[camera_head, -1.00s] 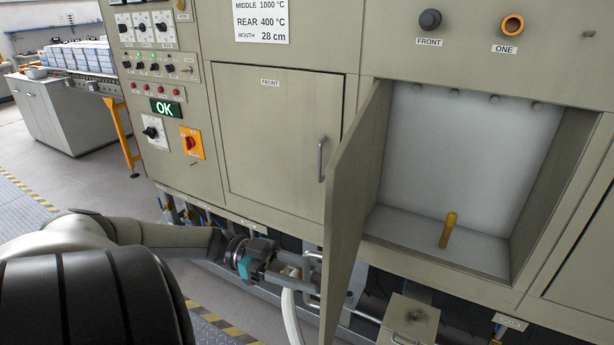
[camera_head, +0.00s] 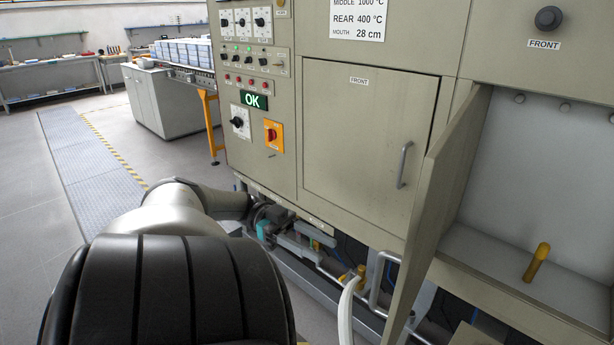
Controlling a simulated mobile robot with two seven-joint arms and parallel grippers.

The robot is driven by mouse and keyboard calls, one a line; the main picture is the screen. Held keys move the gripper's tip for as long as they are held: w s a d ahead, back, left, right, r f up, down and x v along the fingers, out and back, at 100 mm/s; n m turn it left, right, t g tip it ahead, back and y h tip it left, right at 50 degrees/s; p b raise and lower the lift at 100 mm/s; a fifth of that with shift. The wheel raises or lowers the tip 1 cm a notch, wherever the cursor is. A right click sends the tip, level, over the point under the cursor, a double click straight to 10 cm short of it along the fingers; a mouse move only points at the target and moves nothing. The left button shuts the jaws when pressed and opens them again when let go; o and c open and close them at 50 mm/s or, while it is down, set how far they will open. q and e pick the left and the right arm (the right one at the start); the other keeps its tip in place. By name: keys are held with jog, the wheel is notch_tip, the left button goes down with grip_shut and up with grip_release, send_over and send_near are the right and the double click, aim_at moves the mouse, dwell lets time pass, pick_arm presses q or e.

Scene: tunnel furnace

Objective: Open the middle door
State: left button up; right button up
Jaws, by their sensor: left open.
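A beige door (camera_head: 436,205) in the furnace front stands swung open, seen nearly edge-on. It is hinged at the left side of an open, pale-lined compartment (camera_head: 535,190). No label shows on this door, so I cannot read whether it is the middle one. To its left, a door marked FRONT (camera_head: 360,140) is closed, with a grey bar handle (camera_head: 404,165). My left gripper (camera_head: 318,250) is open, low in front of the furnace below the closed door and left of the open door, apart from it. Its fingers are partly lost among pipes. My right gripper is not in view.
A control panel (camera_head: 255,95) with knobs and an OK display is left of the doors. Pipes and a white hose (camera_head: 348,310) run below. The floor at left is open.

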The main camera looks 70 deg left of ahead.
pick_arm(q)
jog(key=shift+b+v, duration=0.5)
jog(key=shift+v, duration=0.55)
